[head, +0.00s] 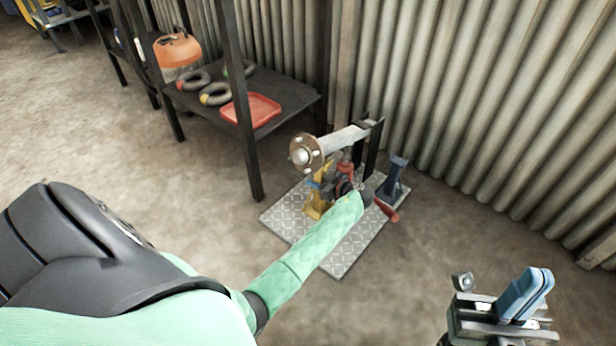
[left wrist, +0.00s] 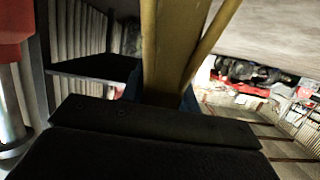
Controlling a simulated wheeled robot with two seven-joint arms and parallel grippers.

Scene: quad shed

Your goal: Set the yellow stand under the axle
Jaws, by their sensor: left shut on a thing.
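The yellow stand (head: 313,206) is on or just above the metal plate, below the hub end of the axle (head: 345,137); I cannot tell if its foot touches the plate or its top touches the axle. My left gripper (head: 318,183) is shut on its post, which rises between the blue finger pads in the left wrist view (left wrist: 168,50). My forearm hides part of the stand and plate. My right gripper (head: 525,294) is at the lower right, away from the plate, empty, its blue pads together.
A red jack (head: 345,168) stands beside the yellow stand under the axle, its red handle (head: 387,210) pointing right. A blue stand (head: 396,178) is at the right of the tread plate (head: 345,255). A dark shelf (head: 195,101) is at the left; a corrugated wall (head: 470,95) is behind.

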